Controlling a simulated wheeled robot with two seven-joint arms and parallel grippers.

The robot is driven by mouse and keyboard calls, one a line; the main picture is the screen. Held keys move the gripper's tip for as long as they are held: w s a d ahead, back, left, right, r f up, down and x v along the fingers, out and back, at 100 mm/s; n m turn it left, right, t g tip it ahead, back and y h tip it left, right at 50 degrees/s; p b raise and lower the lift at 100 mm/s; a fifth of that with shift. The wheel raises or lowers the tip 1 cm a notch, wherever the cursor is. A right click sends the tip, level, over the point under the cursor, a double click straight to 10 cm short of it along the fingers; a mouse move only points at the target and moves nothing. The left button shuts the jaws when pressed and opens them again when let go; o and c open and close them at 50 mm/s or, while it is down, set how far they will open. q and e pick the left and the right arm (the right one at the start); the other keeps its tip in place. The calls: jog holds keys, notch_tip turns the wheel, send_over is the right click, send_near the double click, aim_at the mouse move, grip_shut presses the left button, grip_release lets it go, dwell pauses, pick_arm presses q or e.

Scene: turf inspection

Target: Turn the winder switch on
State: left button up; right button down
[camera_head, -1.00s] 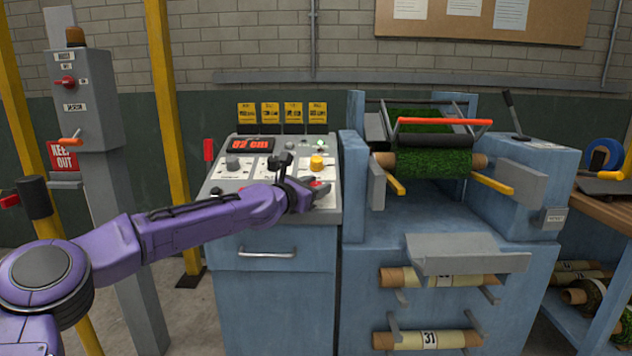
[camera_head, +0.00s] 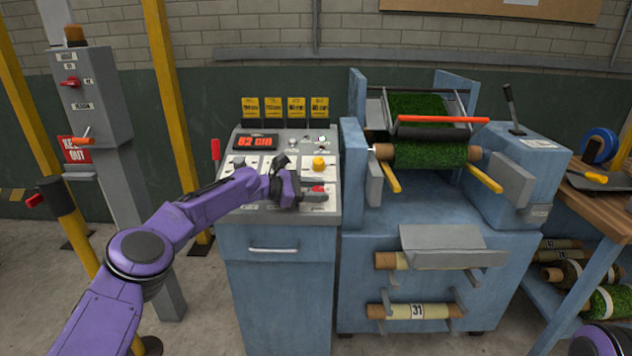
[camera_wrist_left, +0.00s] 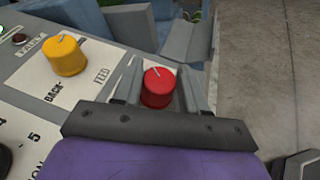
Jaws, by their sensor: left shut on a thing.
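A red knob (camera_wrist_left: 158,87) with a pale pointer line stands on the grey control panel (camera_head: 233,205). It also shows as a small red spot in the head view (camera_head: 317,188). My left gripper (camera_wrist_left: 160,82) has one finger on each side of the red knob and is shut on it. In the head view the left gripper (camera_head: 311,195) is at the panel's lower right. The pointer line leans up and left in the wrist view. The knob's own label is hidden, so I cannot tell whether it is the winder switch. My right gripper is not in view.
A yellow knob (camera_wrist_left: 66,55) with BACK and FEED labels is beside the red one. A red display (camera_head: 255,142) reads 82 cm. The turf roll machine (camera_head: 430,154) stands right of the panel. A grey post box (camera_head: 90,98) stands left.

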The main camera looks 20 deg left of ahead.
pick_arm(q)
jog(key=shift+d+r, duration=0.1)
dwell(0.4)
jog(key=o, duration=0.9)
jog(key=shift+o, duration=0.6)
jog(key=shift+w+d, duration=0.15)
jog(key=b+v, duration=0.1)
jog(key=v, duration=0.9)
jog(key=shift+a, duration=0.25)
